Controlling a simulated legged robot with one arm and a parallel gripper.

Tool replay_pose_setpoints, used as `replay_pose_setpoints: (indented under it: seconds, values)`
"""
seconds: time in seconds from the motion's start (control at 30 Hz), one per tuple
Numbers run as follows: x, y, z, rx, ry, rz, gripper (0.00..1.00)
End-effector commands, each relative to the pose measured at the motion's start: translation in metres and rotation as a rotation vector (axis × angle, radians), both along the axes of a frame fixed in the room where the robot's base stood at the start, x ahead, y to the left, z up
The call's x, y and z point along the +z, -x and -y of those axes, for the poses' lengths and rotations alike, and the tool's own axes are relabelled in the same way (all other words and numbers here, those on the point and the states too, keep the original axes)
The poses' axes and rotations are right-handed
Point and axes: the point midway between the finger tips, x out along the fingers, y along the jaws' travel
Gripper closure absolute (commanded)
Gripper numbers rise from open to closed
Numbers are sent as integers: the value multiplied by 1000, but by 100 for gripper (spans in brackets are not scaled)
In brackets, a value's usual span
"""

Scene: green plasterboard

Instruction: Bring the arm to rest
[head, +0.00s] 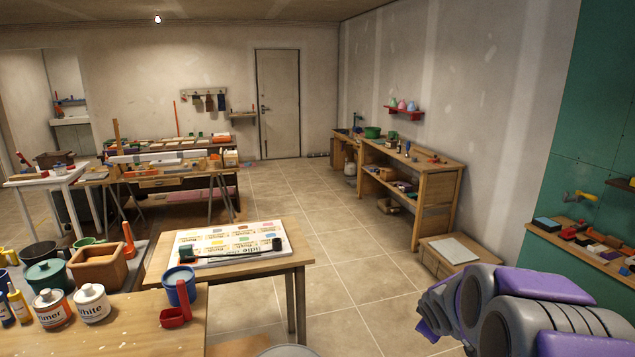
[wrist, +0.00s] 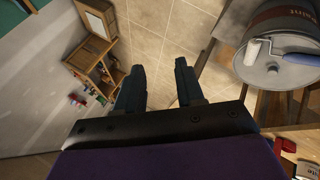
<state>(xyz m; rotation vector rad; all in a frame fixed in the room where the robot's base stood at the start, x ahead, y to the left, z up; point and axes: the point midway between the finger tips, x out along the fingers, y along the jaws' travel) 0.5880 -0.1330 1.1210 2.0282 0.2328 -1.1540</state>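My arm (head: 520,310) shows at the lower right of the head view, purple and grey, reaching in over the tiled floor. My gripper's fingers are not clearly visible there. In the wrist view my gripper (wrist: 158,85) shows two dark fingers set apart with bare floor tiles between them. It is open and holds nothing. The wrist view is turned, with the wooden shelf bench to the left and a paint bucket to the right.
A small wooden table (head: 300,258) stands ahead, left of my arm. A workbench (head: 150,300) with paint cans is at lower left. A shelf bench (head: 430,185) lines the right wall. A paint bucket (wrist: 275,65) with a roller on its lid shows in the wrist view. Tiled floor (head: 350,255) is clear between.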

Motion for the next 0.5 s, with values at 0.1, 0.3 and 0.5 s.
replay_pose_setpoints:
  seconds: [0.1, 0.3, 0.5]
  values:
    - [14, 50, -13, -114, -53, -69, 62]
    - [24, 142, -38, -304, -150, -204, 62]
    - [29, 241, -69, -482, -241, -355, 62]
